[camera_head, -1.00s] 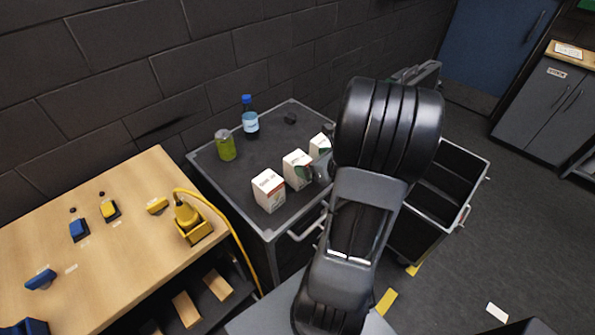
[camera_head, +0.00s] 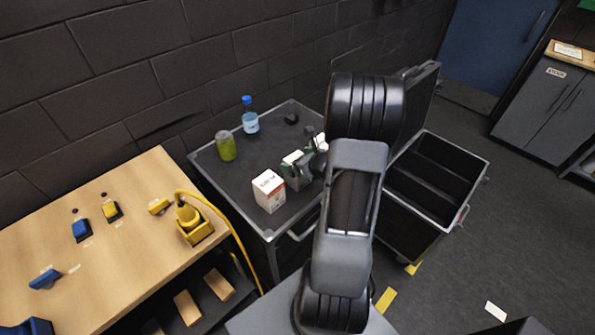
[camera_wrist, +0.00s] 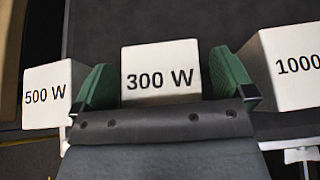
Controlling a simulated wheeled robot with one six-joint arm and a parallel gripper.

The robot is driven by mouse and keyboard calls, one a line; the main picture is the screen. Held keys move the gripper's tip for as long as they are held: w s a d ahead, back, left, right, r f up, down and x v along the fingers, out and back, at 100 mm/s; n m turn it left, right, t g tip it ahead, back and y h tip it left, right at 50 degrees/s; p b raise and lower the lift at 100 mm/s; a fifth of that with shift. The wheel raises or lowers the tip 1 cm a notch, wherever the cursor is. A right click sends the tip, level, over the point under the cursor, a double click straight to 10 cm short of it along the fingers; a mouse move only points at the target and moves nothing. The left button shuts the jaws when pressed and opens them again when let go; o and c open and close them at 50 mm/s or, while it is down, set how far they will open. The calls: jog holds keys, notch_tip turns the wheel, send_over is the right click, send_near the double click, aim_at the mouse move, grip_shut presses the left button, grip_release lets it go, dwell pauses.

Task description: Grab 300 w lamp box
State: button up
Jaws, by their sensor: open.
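The 300 W lamp box (camera_wrist: 160,73) is a white carton in the middle of the wrist view, with its printed label facing me. My gripper (camera_wrist: 165,85) is open, with one green finger pad on each side of this box. In the head view the box (camera_head: 291,158) is the middle one of the row on the dark cart, partly hidden by my gripper (camera_head: 300,166). The 500 W box (camera_wrist: 52,95) stands to its left and the 1000 box (camera_wrist: 291,68) to its right.
The cart top (camera_head: 237,180) also holds a green can (camera_head: 226,146), a blue-capped bottle (camera_head: 250,117) and a small dark object (camera_head: 291,118). A wooden bench (camera_head: 130,245) stands left, an open case (camera_head: 437,180) right. The neighbouring boxes stand close to my fingers.

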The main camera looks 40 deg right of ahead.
jog(key=c, duration=1.2)
jog(key=shift+r, duration=0.1)
